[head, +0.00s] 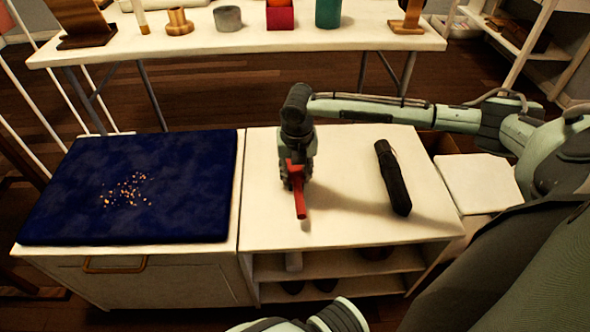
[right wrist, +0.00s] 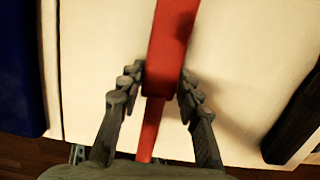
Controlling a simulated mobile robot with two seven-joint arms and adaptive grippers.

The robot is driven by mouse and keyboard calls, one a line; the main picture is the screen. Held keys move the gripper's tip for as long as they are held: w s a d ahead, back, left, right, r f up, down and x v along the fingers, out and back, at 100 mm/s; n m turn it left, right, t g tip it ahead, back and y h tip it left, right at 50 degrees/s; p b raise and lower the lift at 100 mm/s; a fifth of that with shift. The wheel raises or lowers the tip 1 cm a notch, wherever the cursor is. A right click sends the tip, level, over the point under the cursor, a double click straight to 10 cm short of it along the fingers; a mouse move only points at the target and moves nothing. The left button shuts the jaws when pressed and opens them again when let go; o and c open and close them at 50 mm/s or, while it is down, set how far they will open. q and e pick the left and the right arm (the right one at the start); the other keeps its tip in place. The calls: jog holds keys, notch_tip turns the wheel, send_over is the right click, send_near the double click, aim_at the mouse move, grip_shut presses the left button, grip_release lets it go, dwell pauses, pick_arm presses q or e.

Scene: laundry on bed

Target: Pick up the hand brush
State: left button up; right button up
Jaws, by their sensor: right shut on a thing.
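The red hand brush (head: 300,205) is at the white cabinet top in the head view, its red end pointing to the near side. My right gripper (head: 296,178) points down over the cabinet top and is shut on the brush. In the right wrist view the brush (right wrist: 172,45) runs lengthwise between the two dark fingers of the gripper (right wrist: 161,84), which press on its sides. Its bristles are hidden. I cannot tell whether the brush touches the top. My left gripper is not in view.
A black folded umbrella-like object (head: 392,178) lies to the right on the white top (head: 345,225). At left is a dark blue cushion (head: 70,205) with scattered crumbs (head: 125,190). A table (head: 200,45) with several containers stands behind. The white top between brush and black object is clear.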

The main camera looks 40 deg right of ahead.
aim_at(291, 173)
jog(key=shift+r, duration=0.55)
jog(key=r, duration=0.2)
jog(key=a+r, duration=0.1)
jog(key=shift+w+r+p, duration=0.15)
jog(key=shift+r+p, duration=0.2)
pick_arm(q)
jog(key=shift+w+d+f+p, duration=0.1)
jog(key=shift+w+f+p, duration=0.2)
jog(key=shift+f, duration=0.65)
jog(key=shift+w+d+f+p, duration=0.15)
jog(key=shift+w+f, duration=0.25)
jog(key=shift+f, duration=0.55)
pick_arm(e)
jog(key=w+a+r, duration=0.2)
jog(key=a+r, duration=0.4)
jog(key=a, duration=0.4)
jog(key=shift+a, duration=0.2)
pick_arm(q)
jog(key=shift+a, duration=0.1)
pick_arm(e)
jog(key=shift+r, duration=0.1)
